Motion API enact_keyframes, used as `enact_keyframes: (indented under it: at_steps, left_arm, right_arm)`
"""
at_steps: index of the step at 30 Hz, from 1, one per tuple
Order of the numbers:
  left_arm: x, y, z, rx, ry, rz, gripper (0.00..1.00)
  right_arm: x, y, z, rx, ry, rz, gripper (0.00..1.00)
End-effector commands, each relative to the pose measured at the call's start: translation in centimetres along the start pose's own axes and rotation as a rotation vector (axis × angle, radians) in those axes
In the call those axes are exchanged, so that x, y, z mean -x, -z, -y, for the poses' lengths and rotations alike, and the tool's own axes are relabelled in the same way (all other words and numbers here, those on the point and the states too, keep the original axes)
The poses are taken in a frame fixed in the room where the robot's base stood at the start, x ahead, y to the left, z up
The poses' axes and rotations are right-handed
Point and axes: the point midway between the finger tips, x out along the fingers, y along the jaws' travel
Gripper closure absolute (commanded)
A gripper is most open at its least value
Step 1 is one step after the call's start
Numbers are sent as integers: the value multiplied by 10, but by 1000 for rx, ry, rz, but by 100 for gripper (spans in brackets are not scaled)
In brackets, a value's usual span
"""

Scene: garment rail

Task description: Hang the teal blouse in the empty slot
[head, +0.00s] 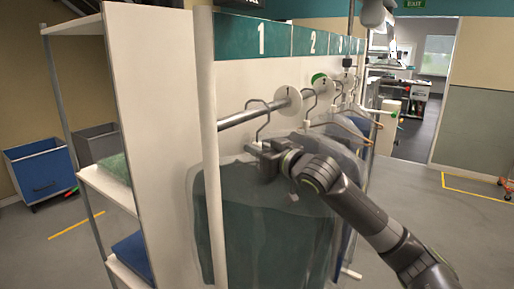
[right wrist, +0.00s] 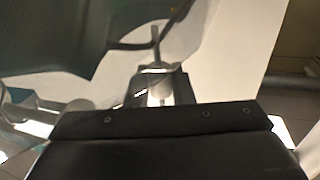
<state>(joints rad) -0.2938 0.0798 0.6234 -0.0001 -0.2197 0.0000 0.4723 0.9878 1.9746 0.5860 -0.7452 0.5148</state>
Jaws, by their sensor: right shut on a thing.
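The teal blouse (head: 270,235), in a clear cover, hangs upright below the rail (head: 238,117) at the section marked 1. My right gripper (head: 262,153) is shut on its hanger (head: 262,128), just under the hook. The hook's top is level with the rail in the head view; I cannot tell whether it rests on it. In the right wrist view, dark teal cloth (right wrist: 50,40) fills the upper left, and the gripper's fingers (right wrist: 160,85) close around the hanger's stem (right wrist: 156,45). My left gripper is not in view.
Other hangers (head: 335,125) and garments are farther right. A white upright post (head: 207,150) stands left of the blouse. Shelves and a blue bin (head: 40,170) are at left.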

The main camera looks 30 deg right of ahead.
Motion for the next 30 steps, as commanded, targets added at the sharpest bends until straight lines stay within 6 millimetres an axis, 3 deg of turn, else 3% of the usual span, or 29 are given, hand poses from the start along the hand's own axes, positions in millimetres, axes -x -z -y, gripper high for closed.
enact_keyframes:
  at_steps: [7,13,14,19,30]
  left_arm:
    - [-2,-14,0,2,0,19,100]
    - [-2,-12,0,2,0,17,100]
    - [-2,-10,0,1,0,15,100]
    - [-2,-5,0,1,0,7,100]
    - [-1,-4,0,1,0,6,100]
  right_arm:
    - [-1,-5,-1,1,-1,-1,100]
    - [-1,-5,-1,1,-1,-1,100]
    - [-1,-5,-1,1,-1,-1,78]
    - [-1,-5,-1,1,-1,-1,55]
    - [-2,-6,-2,0,-1,2,53]
